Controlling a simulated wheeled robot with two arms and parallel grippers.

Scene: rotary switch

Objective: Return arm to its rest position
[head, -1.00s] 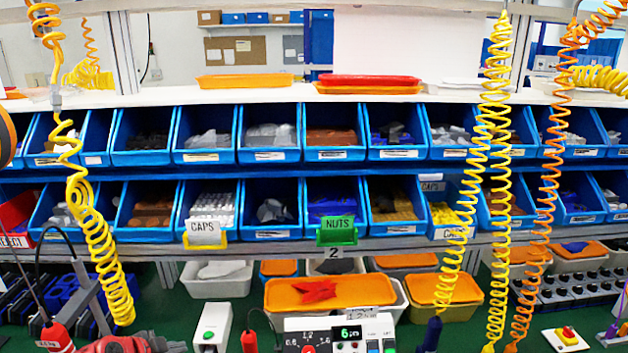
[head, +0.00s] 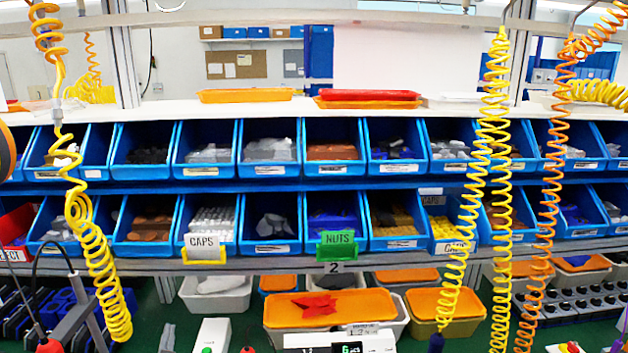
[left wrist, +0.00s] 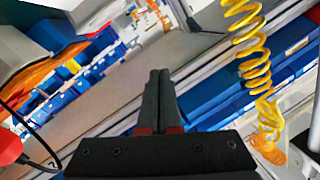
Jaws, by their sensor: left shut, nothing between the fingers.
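The rotary switch panel (head: 340,342) shows only its top strip at the bottom edge of the head view; a lit display is partly in view and the dial is out of sight. My left gripper (left wrist: 160,75) has its two dark fingers pressed together, with nothing between them, in the left wrist view. A small grey piece at the bottom left of the head view looks like its tip (head: 167,337), left of the panel and apart from it. My right gripper is in neither current view.
Yellow coiled hoses (head: 492,200) hang on both sides; one (left wrist: 255,65) also shows beside the fingers in the left wrist view. Blue bins (head: 270,221) fill two rows at the back. An orange-lidded box (head: 330,307) stands behind the panel. A white box (head: 211,336) stands left of it.

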